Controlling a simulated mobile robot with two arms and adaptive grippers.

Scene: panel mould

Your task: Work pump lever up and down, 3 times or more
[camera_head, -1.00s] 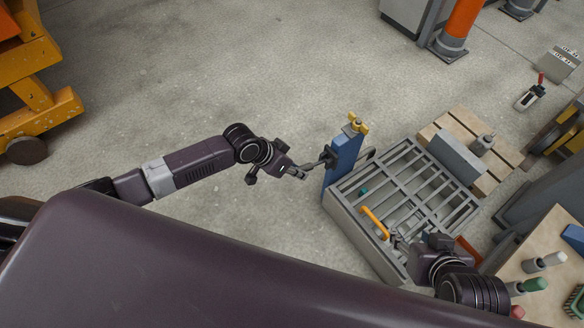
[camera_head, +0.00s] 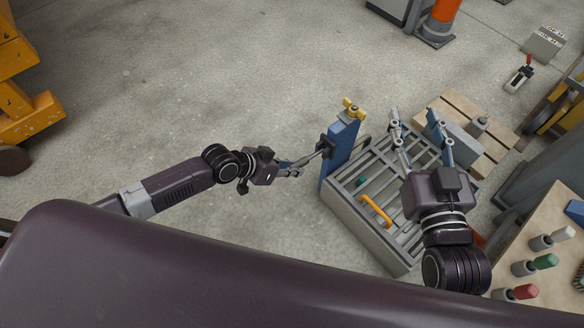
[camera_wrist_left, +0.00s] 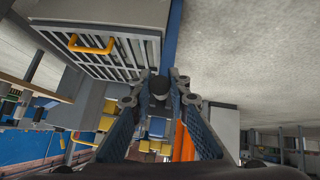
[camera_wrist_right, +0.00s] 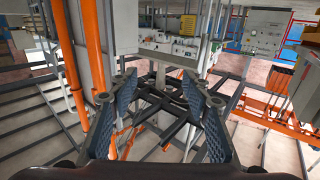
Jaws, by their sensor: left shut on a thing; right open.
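The blue pump post (camera_head: 340,146) with a yellow knob on top (camera_head: 353,107) stands at the left side of a grey grated box (camera_head: 348,222). The grey pump lever (camera_head: 311,157) sticks out from a dark block on the post toward the left. My left gripper (camera_head: 293,167) is shut on the lever's outer end. In the left wrist view a dark rounded end (camera_wrist_left: 158,84) shows between the fingers (camera_wrist_left: 154,94); the rest of the lever is hidden. My right gripper (camera_head: 416,122) is open and empty above the box; its open fingers (camera_wrist_right: 150,88) also show in the right wrist view.
An orange handle (camera_head: 377,211) and a small teal piece (camera_head: 362,181) are on the box. A wooden pallet (camera_head: 440,101) lies behind it. The floor left of the post is clear.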

